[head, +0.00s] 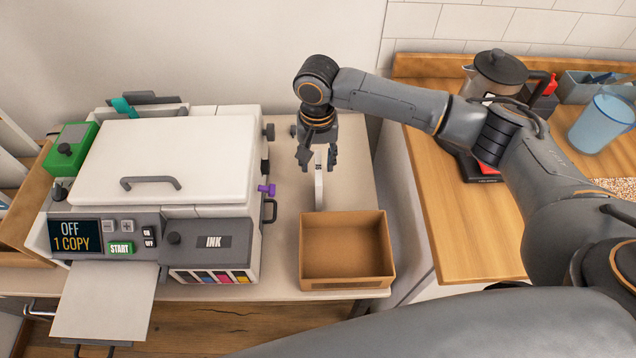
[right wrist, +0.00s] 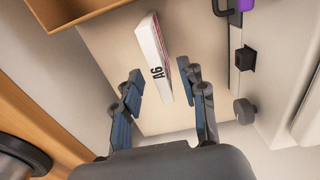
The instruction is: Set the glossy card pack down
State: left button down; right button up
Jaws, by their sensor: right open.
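The glossy card pack (head: 319,188) is a thin white pack on the pale table, just behind the cardboard box. In the right wrist view the pack (right wrist: 151,45) shows a white edge marked "A6" and a reddish side. It appears to stand on its narrow edge. My right gripper (head: 318,158) is open above the pack's far end. In the right wrist view its fingers (right wrist: 164,84) are spread on both sides of the pack, with gaps visible. My left gripper is not in view.
An open, empty cardboard box (head: 347,282) stands at the table's front edge. A white printer (head: 180,155) with a purple knob (head: 267,190) is close on the left. A wooden counter (head: 437,215) with a coffee pot (head: 497,75) lies to the right. Bare table (head: 362,165) shows right of the pack.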

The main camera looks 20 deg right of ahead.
aim_at(318, 167)
notch_tip(318, 167, down, 4)
jog(key=shift+s+d, duration=0.1)
jog(key=shift+s, duration=0.05)
grip_shut()
jog(key=shift+r, duration=0.1)
